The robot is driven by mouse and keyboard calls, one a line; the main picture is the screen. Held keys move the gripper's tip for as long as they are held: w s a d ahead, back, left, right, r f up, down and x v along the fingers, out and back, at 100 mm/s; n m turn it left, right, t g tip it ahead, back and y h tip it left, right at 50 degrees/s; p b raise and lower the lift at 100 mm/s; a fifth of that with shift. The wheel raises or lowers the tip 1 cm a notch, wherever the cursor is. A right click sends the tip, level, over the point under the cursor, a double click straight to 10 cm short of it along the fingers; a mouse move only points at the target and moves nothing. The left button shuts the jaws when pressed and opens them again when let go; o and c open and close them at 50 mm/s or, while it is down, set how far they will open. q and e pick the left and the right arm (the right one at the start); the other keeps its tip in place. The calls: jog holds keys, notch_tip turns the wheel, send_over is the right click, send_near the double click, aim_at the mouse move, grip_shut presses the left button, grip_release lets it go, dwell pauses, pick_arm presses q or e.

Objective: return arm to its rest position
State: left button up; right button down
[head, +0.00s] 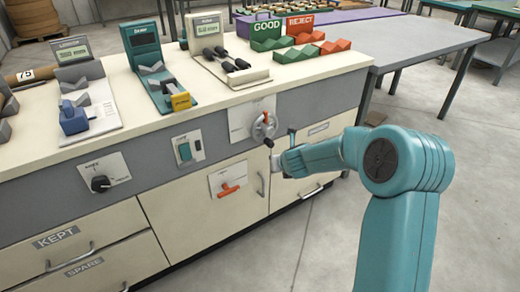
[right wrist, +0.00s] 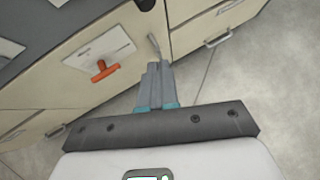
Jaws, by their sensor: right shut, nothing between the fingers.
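My right arm comes in from the lower right in the head view, bent at a large teal joint. Its right gripper (head: 277,163) is at the front of the cabinet, just below the hand crank (head: 265,125) with its dark knob. Whether it touches the crank knob cannot be told. In the right wrist view the gripper's two fingers (right wrist: 158,78) are together with nothing between them. They point towards the cabinet front and a grey handle. My left gripper is not in view.
The cabinet (head: 170,221) carries a red lever (head: 229,189), a rotary knob (head: 100,183) and a switch box (head: 187,148) on its front. Gauges and GOOD (head: 266,32) and REJECT (head: 301,27) trays stand on top. The floor (head: 310,245) to the right is clear.

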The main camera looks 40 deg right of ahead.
jog(key=s+a+f+m+g+y, duration=0.2)
jog(key=s+a+f+m+y, duration=0.2)
jog(key=a+f+m, duration=0.6)
jog(key=s+a+f+m+g+y, duration=0.3)
jog(key=a+f, duration=0.4)
jog(key=a, duration=0.6)
jog(key=s+a+f+m+g+y, duration=0.1)
jog(key=s+a+f+m, duration=0.3)
jog(key=s+a+m, duration=0.4)
jog(key=s+a+f+m+g+y, duration=0.15)
jog(key=s+a+f+m, duration=0.3)
jog(key=s+m, duration=0.5)
notch_tip(320, 180, up, 22)
jog(key=m+h+p, duration=0.1)
jog(key=m+p, duration=0.1)
jog(key=p, duration=1.9)
jog(key=shift+a+p, duration=0.35)
jog(key=shift+p, duration=0.05)
